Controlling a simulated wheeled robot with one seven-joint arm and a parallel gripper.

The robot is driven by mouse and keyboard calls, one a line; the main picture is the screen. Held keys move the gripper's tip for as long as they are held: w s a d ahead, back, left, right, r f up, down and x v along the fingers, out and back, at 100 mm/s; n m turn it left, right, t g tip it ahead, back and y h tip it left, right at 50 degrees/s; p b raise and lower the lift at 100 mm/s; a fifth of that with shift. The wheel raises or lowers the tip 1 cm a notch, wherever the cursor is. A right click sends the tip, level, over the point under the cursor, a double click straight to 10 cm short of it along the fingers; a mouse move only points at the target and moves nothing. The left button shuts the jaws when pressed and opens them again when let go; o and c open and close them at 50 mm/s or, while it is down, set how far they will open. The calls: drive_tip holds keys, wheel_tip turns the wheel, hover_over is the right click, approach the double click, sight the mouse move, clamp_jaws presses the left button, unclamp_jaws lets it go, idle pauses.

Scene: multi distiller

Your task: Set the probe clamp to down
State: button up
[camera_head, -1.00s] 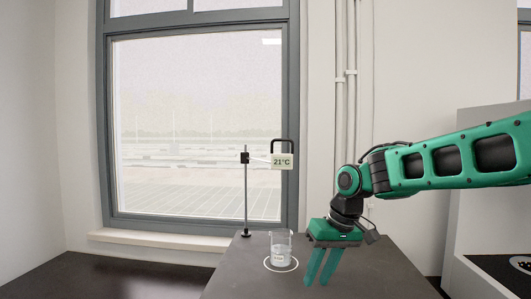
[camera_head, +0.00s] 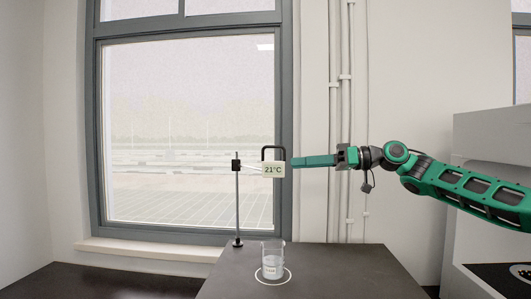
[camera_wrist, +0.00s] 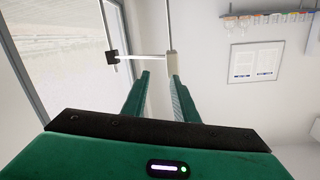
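The probe clamp (camera_head: 236,165) is a black block high on a thin upright stand rod (camera_head: 237,205). A thin arm links it to a pale display box (camera_head: 273,170) reading 21°C, with a black handle (camera_head: 272,149) looping above. The clamp shows in the wrist view (camera_wrist: 112,57), with the box (camera_wrist: 171,66) edge-on. My gripper (camera_head: 292,162) points left, level, with its tips just beside the box and handle. In the wrist view my gripper (camera_wrist: 159,77) has its fingers apart; the box is ahead, near the right finger. I cannot tell whether they touch.
A glass beaker (camera_head: 273,262) of clear liquid stands below the display box, inside a white ring on the dark bench (camera_head: 325,275). A window (camera_head: 185,120) is behind the stand. Pipes (camera_head: 340,120) run up the wall. The bench right of the beaker is clear.

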drive_tip(key=s+a+r+n+g+y, duration=0.1)
drive_tip(key=a+r, duration=0.3)
drive_tip(key=a, duration=0.8)
drive_tip(key=shift+s+r, duration=0.15)
drive_tip(key=shift+s, duration=0.15)
drive_tip(key=shift+a, duration=0.1)
clamp_jaws()
